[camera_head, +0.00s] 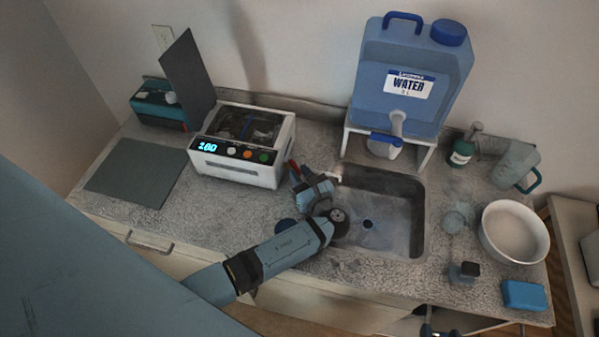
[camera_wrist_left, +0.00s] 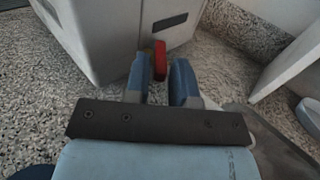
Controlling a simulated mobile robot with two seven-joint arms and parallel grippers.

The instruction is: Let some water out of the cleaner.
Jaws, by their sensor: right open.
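The cleaner (camera_head: 245,162) is a white box with a lit display and several buttons, standing on the counter left of the sink. A red lever (camera_wrist_left: 160,60) sits low at its side in the left wrist view; its red also shows in the head view (camera_head: 293,168). My left gripper (camera_head: 297,182) is at the cleaner's right side. Its two blue fingers (camera_wrist_left: 162,78) are apart, with the lever showing in the gap near the left fingertip; I cannot tell whether they touch. My right gripper (camera_head: 440,331) shows only its tips at the bottom edge, open.
The sink (camera_head: 408,215) is right of my left gripper. A blue water container (camera_head: 414,70) stands on a white stand (camera_head: 425,158) behind it. A white bowl (camera_head: 514,232), blue sponge (camera_head: 525,295) and green-handled jug (camera_head: 514,164) are at right. A grey mat (camera_head: 132,172) lies at left.

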